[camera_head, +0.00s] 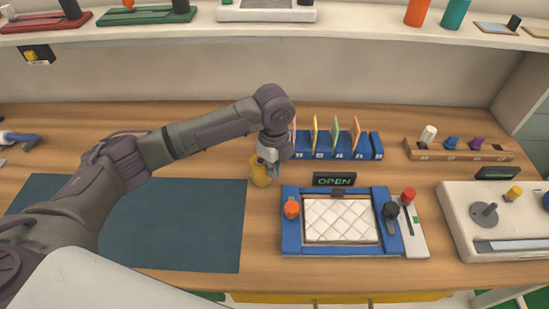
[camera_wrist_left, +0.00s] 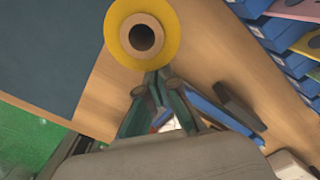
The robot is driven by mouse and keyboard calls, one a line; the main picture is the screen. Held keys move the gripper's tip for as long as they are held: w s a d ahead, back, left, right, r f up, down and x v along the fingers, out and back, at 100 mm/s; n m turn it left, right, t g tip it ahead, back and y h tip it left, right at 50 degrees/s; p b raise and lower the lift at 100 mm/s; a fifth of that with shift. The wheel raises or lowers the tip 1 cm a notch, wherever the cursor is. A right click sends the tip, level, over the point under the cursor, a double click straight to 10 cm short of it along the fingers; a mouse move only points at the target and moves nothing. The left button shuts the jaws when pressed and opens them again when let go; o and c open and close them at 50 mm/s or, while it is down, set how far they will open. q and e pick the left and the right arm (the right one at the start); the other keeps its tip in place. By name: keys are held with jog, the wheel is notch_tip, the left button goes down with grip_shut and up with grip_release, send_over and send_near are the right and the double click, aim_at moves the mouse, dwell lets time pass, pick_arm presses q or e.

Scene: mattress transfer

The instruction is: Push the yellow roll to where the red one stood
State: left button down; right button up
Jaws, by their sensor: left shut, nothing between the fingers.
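The yellow roll (camera_head: 259,172) stands upright on the wooden table, just right of the dark mat. In the left wrist view the roll (camera_wrist_left: 111,37) shows from above as a yellow ring around a tan core with a dark hole. My left gripper (camera_head: 270,168) points down close to the roll's right side and partly covers it in the head view. In the wrist view its fingertips (camera_wrist_left: 158,76) are together at the roll's edge, with nothing between them; whether they touch it I cannot tell. I see no red roll on the table. My right gripper is out of view.
A dark blue-green mat (camera_head: 180,225) lies left of the roll. A blue frame (camera_head: 291,240) with a white quilted pad stands right, behind it an OPEN sign (camera_head: 334,179). A blue rack (camera_head: 377,146) with coloured cards is behind the gripper. A wooden peg rack (camera_head: 490,156) stands farther right.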

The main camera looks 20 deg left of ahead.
aim_at(274, 187)
pick_arm(q)
notch_tip(274, 187, down, 4)
jog(key=shift+w+r, duration=0.1)
jog(key=shift+f, duration=0.5)
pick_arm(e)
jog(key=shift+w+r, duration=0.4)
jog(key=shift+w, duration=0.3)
pick_arm(q)
jog(key=a, duration=0.1)
jog(key=w+a+p, duration=0.1)
jog(key=a, duration=0.1)
jog(key=a+p, duration=0.1)
jog(key=shift+w+a+r, duration=0.1)
jog(key=shift+w+a, duration=0.3)
jog(key=shift+a, duration=0.15)
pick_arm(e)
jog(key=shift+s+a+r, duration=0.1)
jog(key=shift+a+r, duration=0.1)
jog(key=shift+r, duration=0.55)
pick_arm(q)
jog(key=shift+w, duration=0.1)
